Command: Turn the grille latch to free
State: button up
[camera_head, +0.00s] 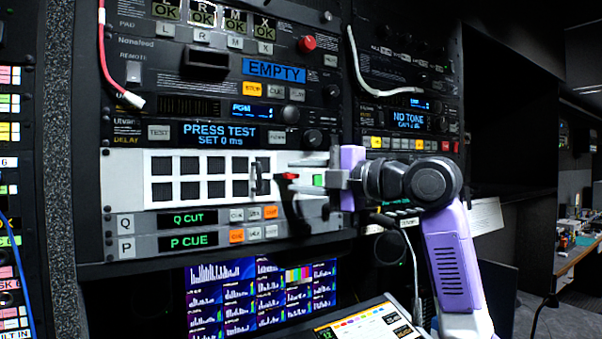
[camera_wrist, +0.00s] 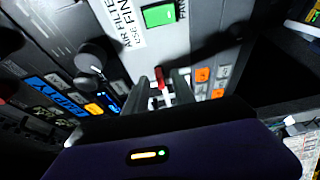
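The grille (camera_head: 203,177) is a pale panel with black square openings in the rack, upright and in place. At its right side is a small latch with a red tip (camera_head: 289,176); the red tip also shows in the wrist view (camera_wrist: 159,78). My gripper (camera_head: 312,178) reaches in from the right at the latch's height. In the wrist view my gripper's two grey fingers (camera_wrist: 163,86) stand apart, with the red tip seen in the gap between them. I cannot tell whether either finger touches it. My fingers hide part of the latch's surroundings.
A green lit fan indicator (camera_wrist: 158,15) is beside the latch, near an air filter label (camera_wrist: 122,22). Above is a delay unit reading PRESS TEST (camera_head: 220,134); below are cue rows with lit buttons (camera_head: 195,218). A tilted touchscreen (camera_head: 365,325) is at the bottom.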

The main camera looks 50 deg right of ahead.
grip_shut()
